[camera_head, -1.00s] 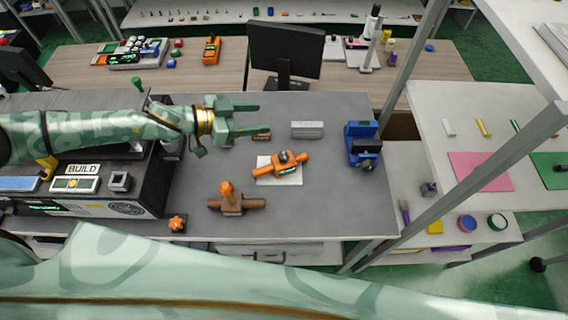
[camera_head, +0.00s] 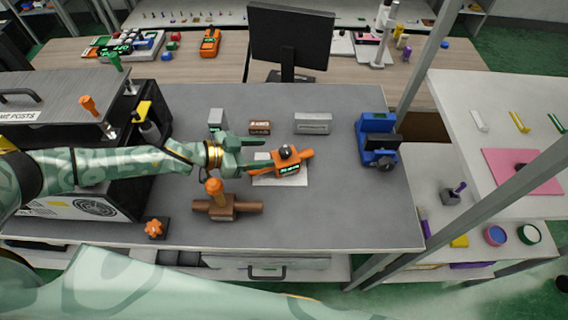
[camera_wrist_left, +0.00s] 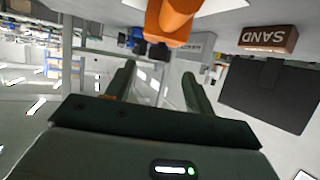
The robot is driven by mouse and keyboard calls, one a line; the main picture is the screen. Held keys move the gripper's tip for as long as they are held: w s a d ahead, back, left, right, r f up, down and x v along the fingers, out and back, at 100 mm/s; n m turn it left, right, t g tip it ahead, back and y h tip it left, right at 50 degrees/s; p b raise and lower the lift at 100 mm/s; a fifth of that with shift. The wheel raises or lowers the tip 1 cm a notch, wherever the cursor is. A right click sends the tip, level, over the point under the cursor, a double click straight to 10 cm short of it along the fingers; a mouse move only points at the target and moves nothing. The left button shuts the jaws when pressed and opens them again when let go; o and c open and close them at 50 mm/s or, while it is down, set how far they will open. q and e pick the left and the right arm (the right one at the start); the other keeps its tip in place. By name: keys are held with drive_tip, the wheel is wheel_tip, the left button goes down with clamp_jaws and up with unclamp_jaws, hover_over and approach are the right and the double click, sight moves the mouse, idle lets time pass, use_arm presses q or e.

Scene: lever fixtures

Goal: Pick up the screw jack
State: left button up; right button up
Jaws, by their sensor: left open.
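An orange tool with a black knob, which looks like the screw jack (camera_head: 288,168), lies slanted on a white sheet (camera_head: 295,182) on the grey bench. A small display shows on its side. My left gripper (camera_head: 262,156) is open, with its fingers pointing right, at the left end of this tool. I cannot tell whether they touch. In the left wrist view, a large orange part (camera_wrist_left: 170,20) shows at the top, ahead of the open fingers, and nothing is visible between them. My right gripper is not in view.
A brown tool with an orange knob (camera_head: 228,207) stands close in front of my left gripper. Behind are a SAND block (camera_head: 260,127), a grey block (camera_head: 312,123) and an upright grey piece (camera_head: 217,121). A blue vise (camera_head: 378,139) stands right. The bench's front right is clear.

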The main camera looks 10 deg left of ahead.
sight(282, 150)
use_arm(q)
drive_tip(key=x, duration=0.3)
drive_tip(key=b+x, duration=0.1)
drive_tip(key=x, duration=0.3)
drive_tip(key=shift+w+d+r, duration=0.1)
drive_tip(key=shift+d+r, duration=0.05)
drive_tip(key=shift+r, duration=0.05)
clamp_jaws()
